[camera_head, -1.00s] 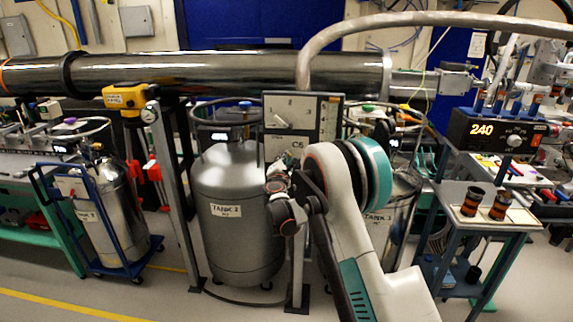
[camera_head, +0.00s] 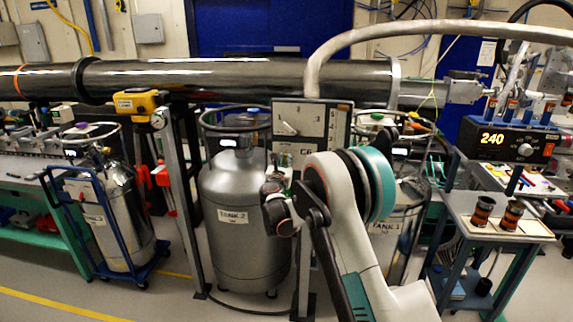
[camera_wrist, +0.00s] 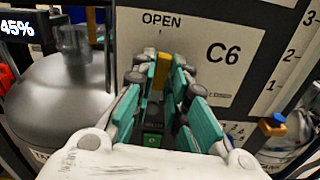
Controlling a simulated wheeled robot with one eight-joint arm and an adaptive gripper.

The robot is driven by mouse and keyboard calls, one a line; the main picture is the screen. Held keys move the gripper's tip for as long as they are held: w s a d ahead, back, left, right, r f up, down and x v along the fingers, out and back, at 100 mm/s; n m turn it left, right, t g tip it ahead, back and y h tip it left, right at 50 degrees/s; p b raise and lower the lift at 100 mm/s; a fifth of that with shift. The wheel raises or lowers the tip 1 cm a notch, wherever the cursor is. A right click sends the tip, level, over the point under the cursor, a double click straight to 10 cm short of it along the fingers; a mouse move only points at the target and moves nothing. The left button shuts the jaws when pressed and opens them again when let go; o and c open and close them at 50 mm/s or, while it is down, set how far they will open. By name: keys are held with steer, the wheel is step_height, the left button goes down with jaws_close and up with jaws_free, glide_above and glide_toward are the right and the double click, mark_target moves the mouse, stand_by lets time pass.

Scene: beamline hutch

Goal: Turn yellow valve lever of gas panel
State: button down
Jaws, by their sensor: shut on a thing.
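The gas panel (camera_head: 284,149) stands upright in the middle of the head view, behind my arm. In the wrist view the panel (camera_wrist: 257,17) fills the upper right, with a white plate marked OPEN and C6 (camera_wrist: 222,72). The yellow valve lever (camera_wrist: 160,66) shows as an upright yellow strip below the word OPEN. My gripper (camera_wrist: 161,78) is shut on the lever, with its teal fingers on either side of it. The lever's lower part is hidden by the fingers. In the head view my arm hides the lever.
A grey tank marked TANK 2 (camera_head: 232,190) stands left of the panel. A cart with two dark spools (camera_head: 482,212) is on the right. A large metal pipe (camera_head: 240,80) runs across behind. Floor is open at the lower left.

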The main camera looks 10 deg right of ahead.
steer(key=shift+a+n, duration=0.2)
steer(key=shift+n, duration=0.2)
steer(key=c, duration=1.6)
jaws_free()
steer(key=v, duration=1.2)
